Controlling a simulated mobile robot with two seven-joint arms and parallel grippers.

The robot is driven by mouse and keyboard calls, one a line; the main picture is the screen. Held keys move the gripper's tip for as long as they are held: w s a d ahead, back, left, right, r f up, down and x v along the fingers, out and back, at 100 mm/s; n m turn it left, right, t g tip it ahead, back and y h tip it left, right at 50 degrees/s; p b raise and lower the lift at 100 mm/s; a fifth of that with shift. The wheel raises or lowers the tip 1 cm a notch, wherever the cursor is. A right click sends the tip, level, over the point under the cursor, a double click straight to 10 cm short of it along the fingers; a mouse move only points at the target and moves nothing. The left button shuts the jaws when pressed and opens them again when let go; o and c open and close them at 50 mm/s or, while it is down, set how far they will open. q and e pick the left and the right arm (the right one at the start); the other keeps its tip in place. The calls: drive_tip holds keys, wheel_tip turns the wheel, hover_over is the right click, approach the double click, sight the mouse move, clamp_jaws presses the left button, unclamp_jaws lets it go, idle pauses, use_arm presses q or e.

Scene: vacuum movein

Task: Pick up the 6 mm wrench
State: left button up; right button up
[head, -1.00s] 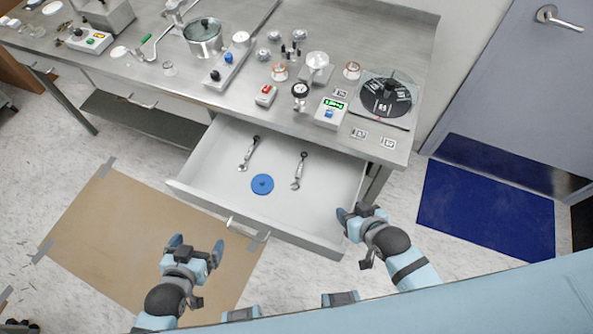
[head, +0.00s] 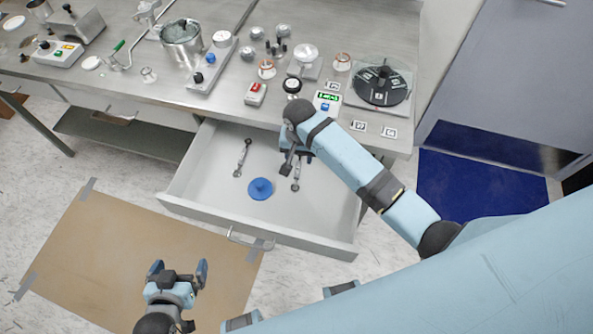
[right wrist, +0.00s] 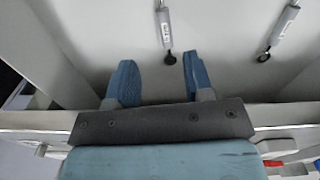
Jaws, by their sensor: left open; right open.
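Two small wrenches lie in the open drawer (head: 215,190). The left wrench (head: 242,158) is uncovered; the right wrench (head: 296,183) is partly hidden by my right gripper (head: 294,148). In the right wrist view the near wrench (right wrist: 165,28) lies just beyond my open, empty right fingers (right wrist: 158,78), roughly in line with the gap between them. The other wrench (right wrist: 284,28) is off to the right there. Both carry small labels that I cannot read, so I cannot tell which is 6 mm. My left gripper (head: 179,270) is open and empty over the floor mat.
A blue disc (head: 260,189) lies in the drawer between and in front of the wrenches. The drawer handle (head: 249,238) faces front.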

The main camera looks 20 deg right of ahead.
sight(298, 171)
drive_tip(key=f, duration=0.9)
drive_tip(key=shift+w+a+f, duration=0.1)
drive_tip(key=shift+w+f, duration=0.15)
drive_tip(key=shift+w, duration=0.15)
clamp_jaws()
